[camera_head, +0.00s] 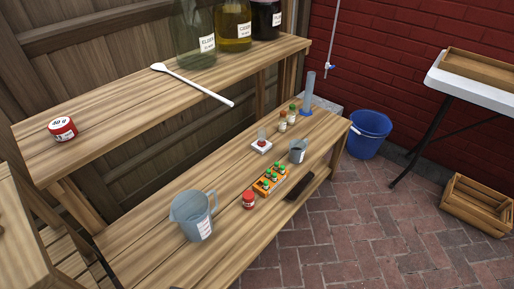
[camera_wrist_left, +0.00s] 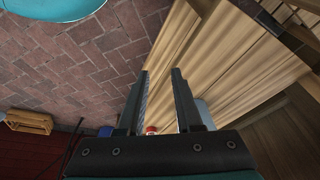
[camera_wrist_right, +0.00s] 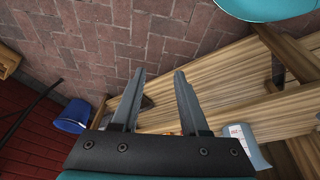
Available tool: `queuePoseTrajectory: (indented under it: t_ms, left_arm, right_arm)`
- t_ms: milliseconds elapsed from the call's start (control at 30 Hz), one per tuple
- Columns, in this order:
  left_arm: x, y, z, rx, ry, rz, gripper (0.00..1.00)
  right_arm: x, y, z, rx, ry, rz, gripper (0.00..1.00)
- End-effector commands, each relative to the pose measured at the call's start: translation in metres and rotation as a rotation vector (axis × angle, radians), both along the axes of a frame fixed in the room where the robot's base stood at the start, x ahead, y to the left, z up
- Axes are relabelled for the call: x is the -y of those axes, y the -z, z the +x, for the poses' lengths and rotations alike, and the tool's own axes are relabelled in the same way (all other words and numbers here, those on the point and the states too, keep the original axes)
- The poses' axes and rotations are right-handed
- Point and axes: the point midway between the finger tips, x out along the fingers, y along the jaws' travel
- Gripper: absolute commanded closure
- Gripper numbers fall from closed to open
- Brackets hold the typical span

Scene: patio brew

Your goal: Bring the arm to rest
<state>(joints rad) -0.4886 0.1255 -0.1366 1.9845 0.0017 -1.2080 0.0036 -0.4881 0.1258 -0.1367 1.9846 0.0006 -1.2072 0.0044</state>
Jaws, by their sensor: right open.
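Neither gripper shows in the head view. In the left wrist view my left gripper (camera_wrist_left: 160,72) has its two fingers apart with nothing between the tips. Behind them lie the wooden bench and the brick paving, upturned in the picture. In the right wrist view my right gripper (camera_wrist_right: 160,72) is open and empty, its fingers spread over paving and the bench edge. Neither gripper touches anything that I can see.
The wooden bench (camera_head: 150,235) bears a grey jug (camera_head: 190,215), a red-lidded jar (camera_head: 248,200), an orange rack (camera_head: 270,180) and a small cup (camera_head: 298,152). A white spoon (camera_head: 195,84) lies on the upper shelf. A blue bucket (camera_head: 367,135) stands beyond.

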Motion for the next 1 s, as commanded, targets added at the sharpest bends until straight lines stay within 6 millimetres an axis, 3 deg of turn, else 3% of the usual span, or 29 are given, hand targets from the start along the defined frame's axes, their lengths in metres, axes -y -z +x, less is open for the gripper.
queuePoseTrajectory:
  t_ms: [233, 500, 700, 1000]
  left_arm:
    - [-0.011, 0.067, -0.013, -0.027, 0.005, 0.016, 0.66]
    - [-0.03, 0.127, -0.049, -0.052, 0.008, 0.034, 0.66]
    - [-0.048, 0.156, -0.086, -0.068, 0.011, 0.047, 0.66]
    - [-0.066, 0.173, -0.128, -0.081, 0.012, 0.06, 0.66]
  right_arm:
    - [0.011, 0.067, -0.013, -0.028, -0.005, -0.015, 0.56]
    - [0.03, 0.127, -0.049, -0.054, -0.009, -0.032, 0.56]
    - [0.047, 0.157, -0.087, -0.071, -0.011, -0.045, 0.56]
    - [0.066, 0.174, -0.128, -0.083, -0.013, -0.059, 0.56]
